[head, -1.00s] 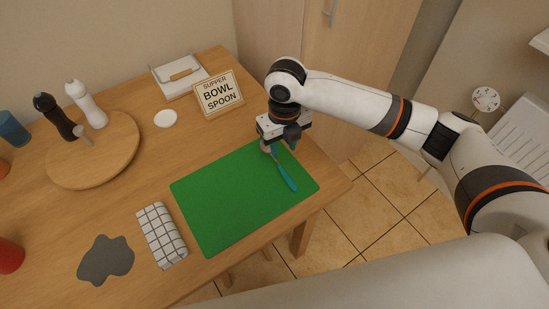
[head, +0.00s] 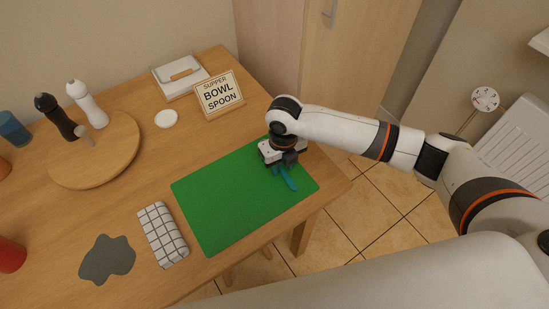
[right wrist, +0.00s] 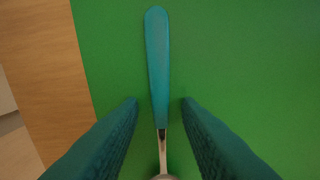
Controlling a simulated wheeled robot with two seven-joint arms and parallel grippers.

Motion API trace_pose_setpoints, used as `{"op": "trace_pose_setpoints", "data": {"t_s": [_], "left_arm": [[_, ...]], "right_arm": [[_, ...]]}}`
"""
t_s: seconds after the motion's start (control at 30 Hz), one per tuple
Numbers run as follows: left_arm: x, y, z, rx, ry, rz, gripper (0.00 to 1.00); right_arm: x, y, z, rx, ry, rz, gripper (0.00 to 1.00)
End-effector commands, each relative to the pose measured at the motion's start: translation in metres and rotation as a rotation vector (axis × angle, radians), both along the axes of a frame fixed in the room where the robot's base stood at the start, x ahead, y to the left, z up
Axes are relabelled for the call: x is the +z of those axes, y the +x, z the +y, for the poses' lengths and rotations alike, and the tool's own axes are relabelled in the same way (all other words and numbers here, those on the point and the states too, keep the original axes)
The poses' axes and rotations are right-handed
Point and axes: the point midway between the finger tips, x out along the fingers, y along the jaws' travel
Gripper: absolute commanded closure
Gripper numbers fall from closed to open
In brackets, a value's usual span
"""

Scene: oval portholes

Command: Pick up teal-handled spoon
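The teal-handled spoon (head: 289,180) lies on the green mat (head: 222,208), near the mat's right side. In the right wrist view its teal handle (right wrist: 157,60) points up the picture and its metal neck runs down to the bottom edge, where the bowl is mostly cut off. My right gripper (head: 278,170) is low over the spoon and covers part of it in the head view. In the right wrist view its two teal fingers (right wrist: 160,105) are open, one on each side of the handle's lower end, with green gaps between. My left gripper is not in view.
A sign (head: 218,94) reading "SUPPER BOWL SPOON" stands behind the mat. A checked cloth (head: 162,235) lies left of the mat, beside a grey patch (head: 106,259). A round wooden board (head: 95,165) holds two mills. The table's right edge is close to the mat.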

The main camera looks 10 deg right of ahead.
Motion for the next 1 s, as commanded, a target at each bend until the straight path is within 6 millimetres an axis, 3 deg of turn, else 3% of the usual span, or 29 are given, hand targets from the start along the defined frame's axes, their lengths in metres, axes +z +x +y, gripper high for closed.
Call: {"op": "trace_pose_setpoints", "data": {"t_s": [0.03,0.17,0.53,1.0], "left_arm": [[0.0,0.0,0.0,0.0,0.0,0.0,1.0],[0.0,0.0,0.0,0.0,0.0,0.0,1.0],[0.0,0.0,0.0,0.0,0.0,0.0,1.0],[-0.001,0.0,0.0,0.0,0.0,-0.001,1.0]], "right_arm": [[0.0,0.0,0.0,0.0,0.0,0.0,0.78],[0.0,0.0,0.0,0.0,0.0,0.0,0.99],[0.006,0.001,0.0,0.0,0.0,-0.001,1.0],[0.089,0.001,0.0,-0.004,0.001,-0.003,1.0]]}}
